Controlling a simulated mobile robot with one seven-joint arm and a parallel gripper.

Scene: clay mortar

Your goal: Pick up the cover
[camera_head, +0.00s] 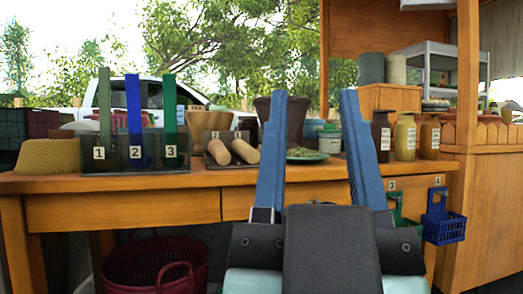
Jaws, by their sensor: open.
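My gripper (312,95) is open, its two blue fingers pointing up and spread apart in front of the wooden table. No other thing is clearly a cover.
The wooden table (120,208) bears a numbered rack (133,152), two pestles (244,151), a dark mortar (294,108), a plate of herbs (306,155) and several jars (405,138). A blue basket (444,222) hangs in front at right; a red basket (150,268) stands below.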

